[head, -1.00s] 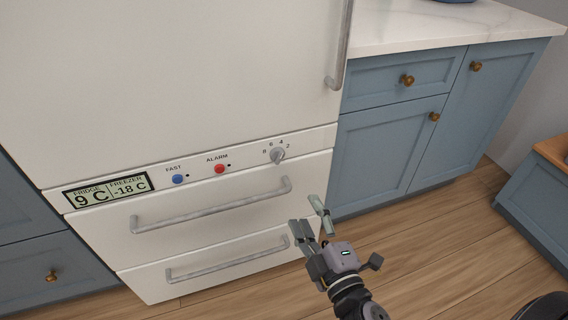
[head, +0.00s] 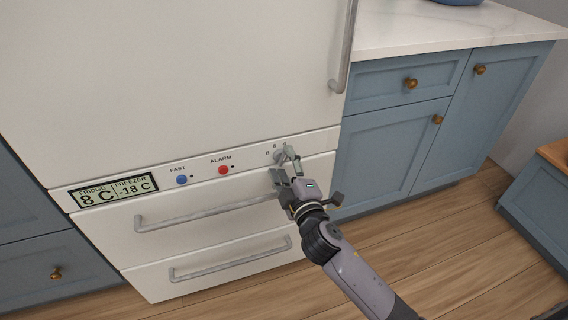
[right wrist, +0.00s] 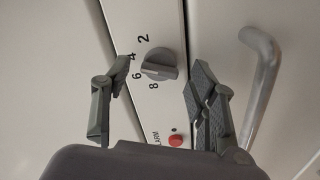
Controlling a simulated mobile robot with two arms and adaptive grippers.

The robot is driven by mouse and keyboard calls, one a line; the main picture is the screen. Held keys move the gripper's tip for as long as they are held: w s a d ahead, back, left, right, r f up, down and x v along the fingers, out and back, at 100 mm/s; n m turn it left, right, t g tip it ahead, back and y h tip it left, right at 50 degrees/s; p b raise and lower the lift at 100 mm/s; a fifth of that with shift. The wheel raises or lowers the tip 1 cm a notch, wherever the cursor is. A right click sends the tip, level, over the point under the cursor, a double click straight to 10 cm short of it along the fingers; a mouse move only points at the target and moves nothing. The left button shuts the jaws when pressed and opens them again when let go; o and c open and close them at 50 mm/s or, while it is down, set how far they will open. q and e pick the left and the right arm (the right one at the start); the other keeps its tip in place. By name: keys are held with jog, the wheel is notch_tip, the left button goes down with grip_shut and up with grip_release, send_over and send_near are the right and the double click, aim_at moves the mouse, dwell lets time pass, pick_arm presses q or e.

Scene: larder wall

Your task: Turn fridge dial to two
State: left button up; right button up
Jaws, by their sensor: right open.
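The fridge dial (head: 281,156) is a small grey knob on the white control strip, partly hidden by my right gripper in the head view. In the right wrist view the dial (right wrist: 160,66) has a raised ridge, with the numbers 2, 4, 6 and 8 beside it. I cannot tell exactly which number the ridge marks. My right gripper (head: 286,166) is open at the dial, its fingers on either side of the knob in the wrist view, with gaps showing. The display (head: 113,191) reads fridge 8 C, freezer -18 C. My left gripper is not in view.
A blue FAST button (head: 182,180) and red ALARM button (head: 223,170) sit left of the dial. A drawer handle (head: 205,213) juts out below, and a door handle (head: 343,50) hangs above right. Blue cabinets (head: 390,140) stand to the right; the wooden floor in front is clear.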

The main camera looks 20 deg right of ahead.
jog(key=shift+w, duration=0.4)
jog(key=shift+c, duration=0.3)
jog(key=c, duration=1.1)
